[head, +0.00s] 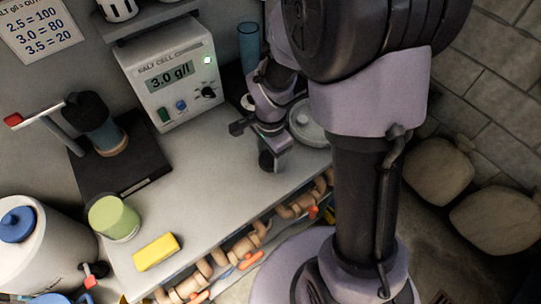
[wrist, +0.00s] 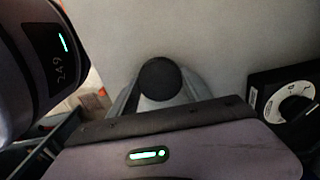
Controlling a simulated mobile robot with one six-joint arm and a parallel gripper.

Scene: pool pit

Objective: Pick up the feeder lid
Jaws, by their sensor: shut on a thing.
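My gripper (head: 268,150) is low over the right part of the counter. It is shut on a small dark round thing (head: 267,161), whose round top (wrist: 161,79) shows in the middle of the wrist view. I cannot tell whether this is the feeder lid. Its lower part and the finger contact are mostly hidden. A pale grey round lid-like piece (head: 307,125) lies just right of my gripper, partly covered by my arm. A blue knobbed lid (head: 17,224) sits on a white tub (head: 32,246) at the far left.
A salt cell box (head: 170,72) stands behind. A dark stand (head: 120,155), a green cup (head: 114,218) and a yellow block (head: 156,252) are on the left. Pipes (head: 243,246) run below the front edge. The counter (head: 205,185) is clear between cup and gripper.

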